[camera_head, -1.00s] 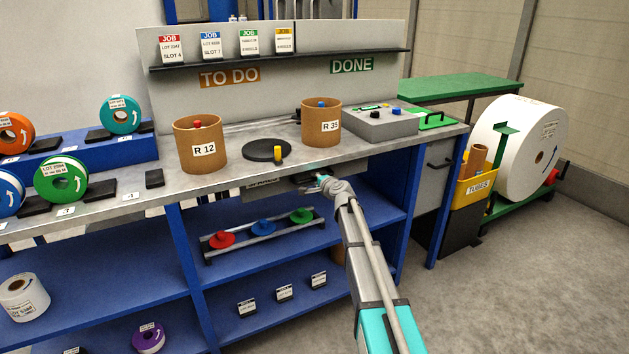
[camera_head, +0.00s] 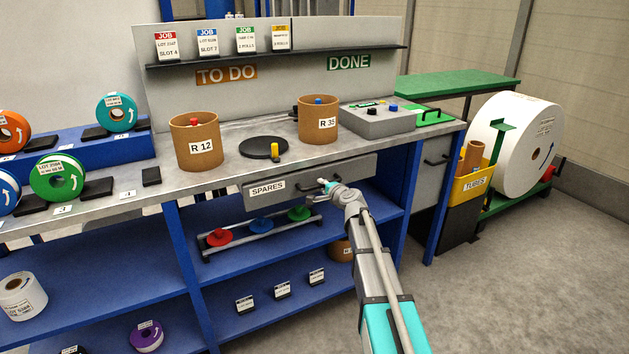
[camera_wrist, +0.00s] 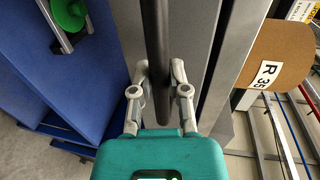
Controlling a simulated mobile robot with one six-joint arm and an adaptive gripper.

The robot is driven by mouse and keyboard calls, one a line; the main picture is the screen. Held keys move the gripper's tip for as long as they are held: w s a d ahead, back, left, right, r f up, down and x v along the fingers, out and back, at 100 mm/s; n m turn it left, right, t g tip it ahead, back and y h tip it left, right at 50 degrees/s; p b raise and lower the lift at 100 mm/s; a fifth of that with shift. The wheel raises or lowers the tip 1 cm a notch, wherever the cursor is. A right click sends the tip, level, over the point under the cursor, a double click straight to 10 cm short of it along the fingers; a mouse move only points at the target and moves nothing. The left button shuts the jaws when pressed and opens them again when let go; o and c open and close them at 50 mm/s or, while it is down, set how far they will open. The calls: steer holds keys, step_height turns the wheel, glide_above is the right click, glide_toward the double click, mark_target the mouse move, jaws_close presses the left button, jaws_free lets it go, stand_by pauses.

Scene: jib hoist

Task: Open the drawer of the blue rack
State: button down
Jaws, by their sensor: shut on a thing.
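The grey drawer (camera_head: 298,186) labelled SPARES is under the bench top of the blue rack (camera_head: 188,258). Its front stands forward of the bench edge, so it is part-way out; its inside is hidden from view. My gripper (camera_head: 326,186) is at the drawer's handle, right of the label. In the wrist view the dark handle bar (camera_wrist: 158,40) runs between the two fingers of my gripper (camera_wrist: 159,72), which are shut on it.
On the bench top (camera_head: 225,174) stand brown tubes R 12 (camera_head: 195,142) and R 35 (camera_head: 318,118), a dark disc (camera_head: 262,147) and a grey control box (camera_head: 378,122). Below the drawer is a rail with coloured discs (camera_head: 262,226). Open floor (camera_head: 520,270) lies to the right.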

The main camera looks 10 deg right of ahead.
steer(key=f+v, duration=0.3)
steer(key=v, duration=1.2)
steer(key=shift+s+d, duration=0.2)
steer(key=shift+s, duration=0.35)
steer(key=c, duration=0.6)
jaws_free()
steer(key=shift+w+r+p, duration=0.1)
steer(key=shift+r+p, duration=0.05)
steer(key=shift+p, duration=0.15)
